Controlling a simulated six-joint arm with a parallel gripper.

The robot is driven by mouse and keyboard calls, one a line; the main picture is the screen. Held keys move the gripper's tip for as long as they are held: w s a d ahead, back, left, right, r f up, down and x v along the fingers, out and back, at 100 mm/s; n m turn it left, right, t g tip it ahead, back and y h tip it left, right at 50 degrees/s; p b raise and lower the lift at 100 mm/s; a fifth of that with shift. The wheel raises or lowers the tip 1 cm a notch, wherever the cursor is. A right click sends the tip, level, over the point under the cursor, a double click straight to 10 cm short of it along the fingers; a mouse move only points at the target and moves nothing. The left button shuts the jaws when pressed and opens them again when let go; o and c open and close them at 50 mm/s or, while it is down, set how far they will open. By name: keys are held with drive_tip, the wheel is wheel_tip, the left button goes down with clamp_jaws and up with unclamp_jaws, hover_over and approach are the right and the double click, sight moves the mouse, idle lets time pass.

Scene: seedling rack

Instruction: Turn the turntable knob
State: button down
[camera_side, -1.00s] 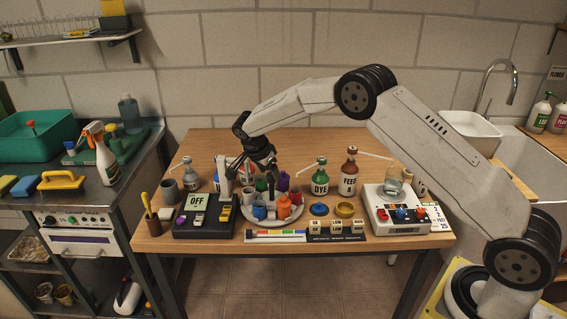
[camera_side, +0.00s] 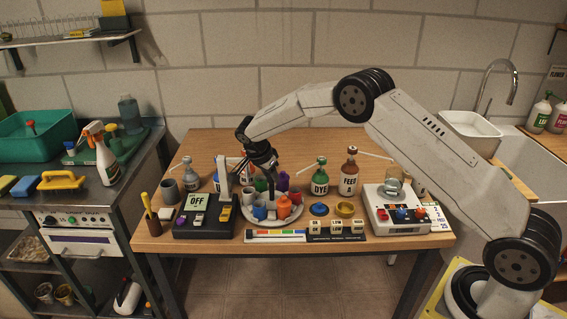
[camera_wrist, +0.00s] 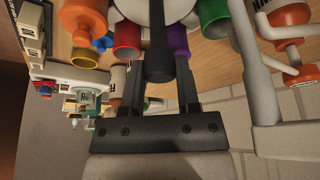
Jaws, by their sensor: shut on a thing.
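The turntable (camera_side: 292,216) is a pale round plate at the middle of the table, carrying several coloured cups. My gripper (camera_side: 268,190) points down over its middle, among the cups. In the wrist view, the dark knob (camera_wrist: 158,68) stands between the fingers of my gripper (camera_wrist: 160,80), which is shut on it. The fingers and cups hide most of the knob in the side view. An orange pot (camera_side: 284,207) and a blue cup (camera_side: 259,213) stand on the near side of the plate. A red cup (camera_wrist: 127,40) and a purple cup (camera_wrist: 177,40) flank the knob in the wrist view.
A black device reading OFF (camera_side: 199,203) stands left of the turntable. DYE (camera_side: 320,180) and FEED (camera_side: 349,175) bottles stand behind right. A white scale (camera_side: 405,212) is at the right. A colour strip (camera_side: 276,236) lies in front.

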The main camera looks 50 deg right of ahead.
drive_tip(key=shift+n, duration=0.4)
drive_tip(key=n+t, duration=0.2)
drive_tip(key=n, duration=0.3)
drive_tip(key=shift+s, duration=0.1)
drive_tip(key=n+t+y, duration=0.1)
drive_tip(key=n, duration=0.2)
drive_tip(key=n+t+y, duration=0.1)
drive_tip(key=n, duration=0.2)
drive_tip(key=shift+d, duration=0.1)
drive_tip(key=shift+s+d+n+t+y, duration=0.1)
drive_tip(key=shift+n+y, duration=0.3)
drive_tip(key=shift+n, duration=0.65)
drive_tip(key=shift+w+a+n+t+y, duration=0.1)
drive_tip(key=shift+n+y, duration=0.3)
drive_tip(key=shift+n, duration=0.7)
drive_tip(key=shift+s+d+n+t+y, duration=0.1)
drive_tip(key=shift+n+y, duration=0.3)
drive_tip(key=shift+n, duration=0.65)
drive_tip(key=shift+d+n+y, duration=0.1)
drive_tip(key=shift+n+y, duration=0.9)
drive_tip(key=shift+n, duration=1.6)
drive_tip(key=shift+n+g, duration=0.3)
drive_tip(key=shift+g, duration=0.1)
drive_tip(key=shift+c, duration=1.6)
unclamp_jaws()
